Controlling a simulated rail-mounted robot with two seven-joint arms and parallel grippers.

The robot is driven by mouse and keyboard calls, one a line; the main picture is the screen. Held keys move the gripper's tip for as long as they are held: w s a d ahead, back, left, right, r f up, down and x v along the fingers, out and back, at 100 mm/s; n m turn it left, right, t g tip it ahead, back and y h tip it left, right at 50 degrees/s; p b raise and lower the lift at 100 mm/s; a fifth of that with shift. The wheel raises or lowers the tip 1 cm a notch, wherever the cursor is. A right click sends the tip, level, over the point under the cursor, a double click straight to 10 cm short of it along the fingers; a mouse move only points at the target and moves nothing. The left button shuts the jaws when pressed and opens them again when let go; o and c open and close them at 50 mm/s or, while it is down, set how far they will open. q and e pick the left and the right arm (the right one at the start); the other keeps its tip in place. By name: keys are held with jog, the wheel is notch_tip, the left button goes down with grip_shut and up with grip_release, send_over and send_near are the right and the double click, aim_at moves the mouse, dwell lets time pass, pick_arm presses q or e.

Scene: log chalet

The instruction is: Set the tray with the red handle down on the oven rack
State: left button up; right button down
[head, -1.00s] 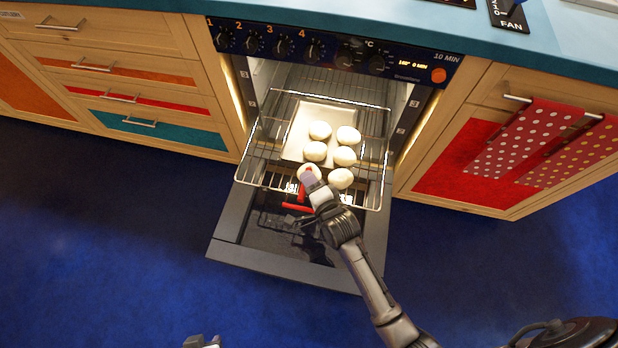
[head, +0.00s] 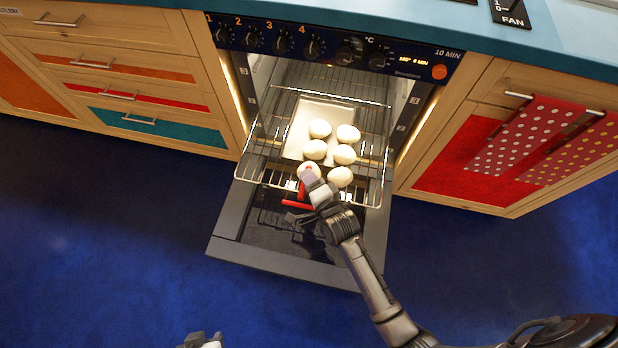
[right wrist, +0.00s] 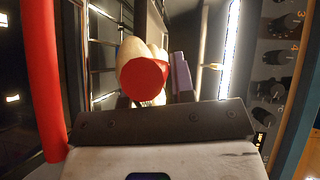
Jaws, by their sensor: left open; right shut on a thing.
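The cream tray (head: 325,110) carries several round pale buns (head: 315,150) and lies over the pulled-out wire oven rack (head: 263,172). I cannot tell whether its base touches the wires. Its red handle (head: 297,205) shows at the front, partly hidden by my right gripper (head: 308,178). That gripper is shut on the handle. In the right wrist view a red bar (right wrist: 42,90) stands at the left, and a red round end (right wrist: 143,81) sits before the buns (right wrist: 135,48). My left gripper (head: 202,342) is open, barely in view at the bottom edge, away from the tray.
The oven door (head: 290,262) is folded down below the rack. Drawers (head: 130,95) flank the oven on the left, and a cupboard with spotted towels (head: 525,135) on the right. The blue floor (head: 110,250) in front is clear.

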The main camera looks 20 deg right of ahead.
jog(key=c, duration=0.9)
grip_release()
jog(key=shift+w, duration=0.1)
jog(key=shift+f, duration=0.25)
jog(key=shift+s+r, duration=0.15)
jog(key=shift+s, duration=0.25)
jog(key=s+p, duration=0.1)
jog(key=s, duration=0.3)
jog(key=s+d+r+p, duration=0.1)
jog(key=s, duration=0.3)
jog(key=s+r+p, duration=0.1)
jog(key=s, duration=0.4)
jog(key=shift+d+r, duration=0.1)
jog(key=shift+d, duration=0.1)
